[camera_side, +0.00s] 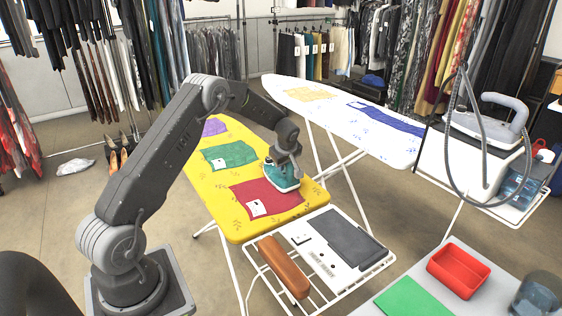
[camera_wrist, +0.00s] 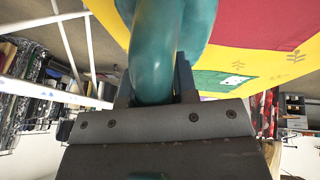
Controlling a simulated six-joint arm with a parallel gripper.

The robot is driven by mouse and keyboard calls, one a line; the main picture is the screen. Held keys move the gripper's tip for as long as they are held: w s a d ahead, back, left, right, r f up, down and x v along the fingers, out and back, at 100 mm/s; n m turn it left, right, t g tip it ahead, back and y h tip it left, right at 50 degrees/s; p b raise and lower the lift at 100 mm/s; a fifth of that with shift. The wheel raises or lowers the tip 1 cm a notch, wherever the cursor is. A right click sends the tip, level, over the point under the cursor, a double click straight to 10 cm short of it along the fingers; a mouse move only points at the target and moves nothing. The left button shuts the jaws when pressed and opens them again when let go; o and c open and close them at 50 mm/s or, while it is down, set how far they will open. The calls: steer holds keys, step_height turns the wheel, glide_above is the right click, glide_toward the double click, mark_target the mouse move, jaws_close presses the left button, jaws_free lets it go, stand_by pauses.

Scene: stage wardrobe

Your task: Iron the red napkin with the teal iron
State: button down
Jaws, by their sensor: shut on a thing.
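The red napkin (camera_side: 262,201) lies on the front part of the yellow ironing board (camera_side: 240,229), with a white tag near its front edge. The teal iron (camera_side: 281,180) stands over the right part of the napkin. Whether its soleplate touches the cloth is too small to tell. My gripper (camera_side: 287,160) is shut on the iron's handle. In the wrist view the teal handle (camera_wrist: 157,55) runs between the jaws (camera_wrist: 153,90), and the red napkin (camera_wrist: 262,18) shows beyond the iron. The napkin's part under the iron is hidden.
A green cloth (camera_side: 229,156) and a purple cloth (camera_side: 213,127) lie farther back on the board. A white wire rack (camera_side: 307,222) joins the board's front end. A table with a red tray (camera_side: 458,271) stands front right. A white board (camera_side: 330,104) stands behind.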

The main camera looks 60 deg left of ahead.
steer(key=shift+d+f, duration=0.1)
steer(key=shift+d, duration=4.1)
step_height(320, 180, up, 9)
steer(key=shift+f, duration=0.2)
